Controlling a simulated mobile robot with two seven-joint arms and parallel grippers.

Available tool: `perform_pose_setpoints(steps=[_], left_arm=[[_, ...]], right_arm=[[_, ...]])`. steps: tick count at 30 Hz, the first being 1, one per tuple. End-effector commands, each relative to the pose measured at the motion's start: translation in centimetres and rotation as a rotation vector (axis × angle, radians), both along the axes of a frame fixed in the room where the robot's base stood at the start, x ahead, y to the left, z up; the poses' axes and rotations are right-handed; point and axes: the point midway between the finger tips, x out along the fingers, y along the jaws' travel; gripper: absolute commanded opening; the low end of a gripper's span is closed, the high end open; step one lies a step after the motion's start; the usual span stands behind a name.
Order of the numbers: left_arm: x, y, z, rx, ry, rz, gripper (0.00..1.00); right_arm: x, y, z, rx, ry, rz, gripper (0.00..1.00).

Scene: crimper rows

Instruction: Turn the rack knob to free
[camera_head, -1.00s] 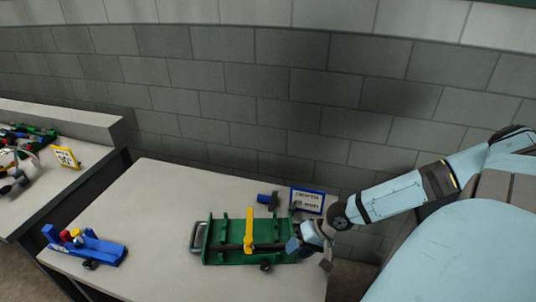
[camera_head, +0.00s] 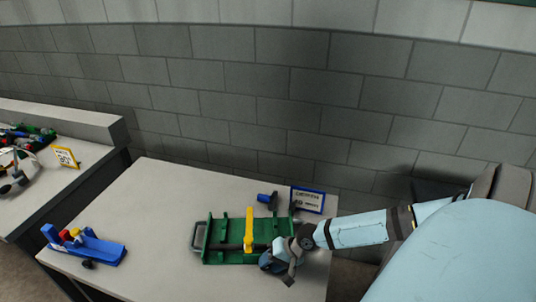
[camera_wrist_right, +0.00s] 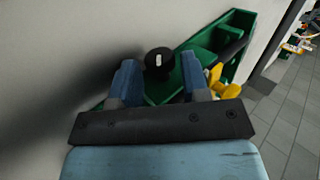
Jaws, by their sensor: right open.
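The green rack (camera_head: 222,256) lies on the table, with a dark bar along it and an upright yellow lever (camera_head: 249,228) across its middle. In the right wrist view its black round knob (camera_wrist_right: 158,59) shows a short white mark, beside the rack's green body (camera_wrist_right: 165,90). My right gripper (camera_head: 268,262) is at the rack's front right and hides the knob in the head view. In the wrist view its two blue fingers (camera_wrist_right: 158,78) are apart, with the knob between and just beyond the tips. I cannot tell whether they touch it. My left gripper is not in view.
A blue fixture (camera_head: 95,250) with red and yellow parts stands at the table's left. A blue and black piece (camera_head: 266,199) and a blue-framed sign (camera_head: 307,200) are behind the rack. The table between fixture and rack is clear. Another bench (camera_head: 40,200) is at far left.

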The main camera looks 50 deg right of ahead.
Motion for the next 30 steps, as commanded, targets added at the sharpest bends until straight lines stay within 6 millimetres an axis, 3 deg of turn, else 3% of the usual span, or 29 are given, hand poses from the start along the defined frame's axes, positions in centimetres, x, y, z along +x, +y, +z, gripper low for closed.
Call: perform_pose_setpoints(steps=[14, 18, 25, 30], left_arm=[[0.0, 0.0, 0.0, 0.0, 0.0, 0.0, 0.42], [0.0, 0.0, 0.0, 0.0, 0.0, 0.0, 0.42], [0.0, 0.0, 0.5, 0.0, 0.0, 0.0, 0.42], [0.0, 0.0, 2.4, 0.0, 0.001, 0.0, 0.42]], right_arm=[[0.6, 0.7, -1.1, -0.001, 0.001, 0.001, 0.42], [0.6, 0.7, -1.1, -0.001, 0.001, 0.001, 0.1], [0.6, 0.7, -0.9, -0.007, 0.008, 0.001, 0.1], [0.7, 0.8, -0.4, -0.036, 0.036, 0.001, 0.1]])
